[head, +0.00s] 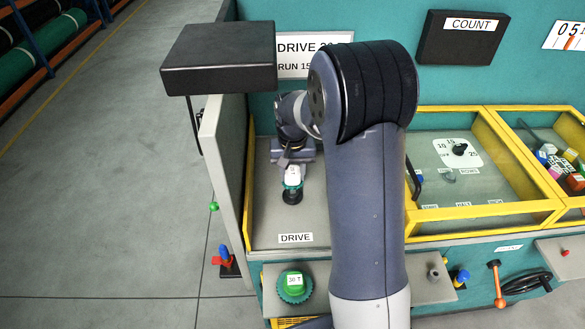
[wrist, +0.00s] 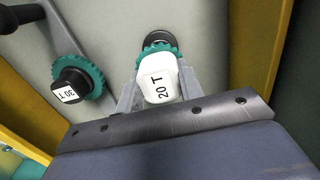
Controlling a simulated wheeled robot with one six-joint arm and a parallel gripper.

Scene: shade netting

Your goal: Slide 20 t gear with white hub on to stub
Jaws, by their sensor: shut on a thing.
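The 20 T gear is in my gripper (wrist: 158,88). Its white hub (wrist: 160,77), marked 20 T, sits between the two fingers, and its teal toothed rim (wrist: 149,50) shows beyond the hub. A dark round stub (wrist: 161,38) shows just past the gear's rim. In the head view my gripper (head: 292,165) points down inside the drive bay, with the white hub (head: 292,175) below it and the black stub (head: 292,197) under the gear. I cannot tell whether the gear is around the stub or just above it.
A teal gear with a black hub marked 30 T (wrist: 69,91) is on the left in the wrist view, near a grey bar. Yellow rails border the bay. A green gear (head: 294,286) lies on the front ledge. An open grey door (head: 222,165) stands left.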

